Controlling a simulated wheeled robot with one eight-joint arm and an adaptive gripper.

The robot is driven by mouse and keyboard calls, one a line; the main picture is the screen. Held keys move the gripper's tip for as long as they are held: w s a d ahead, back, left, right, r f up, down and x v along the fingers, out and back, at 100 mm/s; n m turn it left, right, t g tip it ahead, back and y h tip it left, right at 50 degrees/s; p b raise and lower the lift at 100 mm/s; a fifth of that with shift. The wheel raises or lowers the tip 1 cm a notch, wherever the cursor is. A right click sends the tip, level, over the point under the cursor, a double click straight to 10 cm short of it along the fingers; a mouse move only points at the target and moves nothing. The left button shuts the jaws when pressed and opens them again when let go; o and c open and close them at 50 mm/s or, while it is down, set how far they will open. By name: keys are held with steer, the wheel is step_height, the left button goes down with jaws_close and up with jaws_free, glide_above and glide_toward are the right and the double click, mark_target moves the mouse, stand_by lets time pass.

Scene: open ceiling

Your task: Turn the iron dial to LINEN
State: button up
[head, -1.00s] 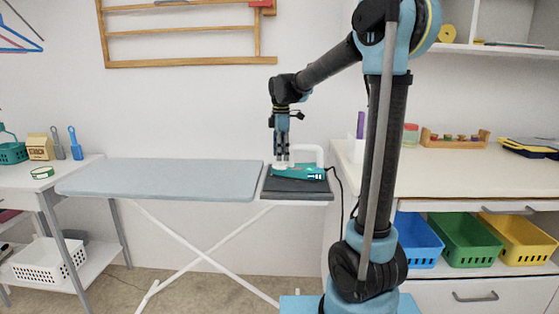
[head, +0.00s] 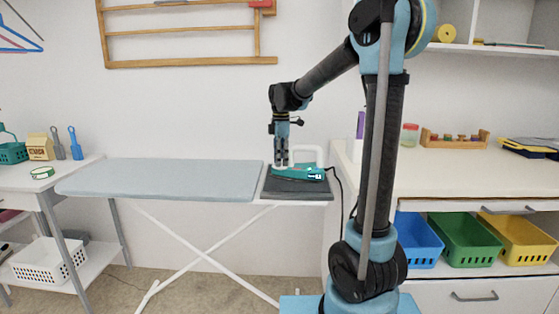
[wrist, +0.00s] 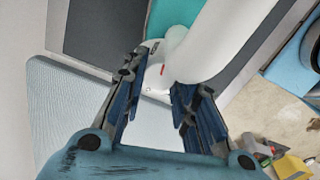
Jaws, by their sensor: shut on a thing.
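The teal and white iron (head: 312,173) rests flat on the dark pad at the right end of the ironing board. In the wrist view its white handle (wrist: 225,45) rises at the right and part of its teal body (wrist: 172,12) shows at the top. The white dial (wrist: 154,80), with a small red mark on it, sits between my fingertips. My gripper (head: 281,163) points straight down from above and is shut on the dial; it also shows in the wrist view (wrist: 158,86). Dial lettering is not readable, so I cannot tell its setting.
The blue-grey ironing board (head: 160,180) extends left of the dark pad (head: 297,190). The iron's black cord (head: 340,195) hangs at the right, beside the cream counter (head: 455,172). Blue, green and yellow bins sit below the counter. A side table (head: 75,170) stands at the left.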

steer(key=m, duration=0.4)
stand_by(0.3)
steer(key=o, duration=1.1)
steer(key=shift+r, duration=0.1)
step_height(320, 180, up, 12)
steer(key=shift+w+f, duration=0.1)
steer(key=shift+f, duration=0.05)
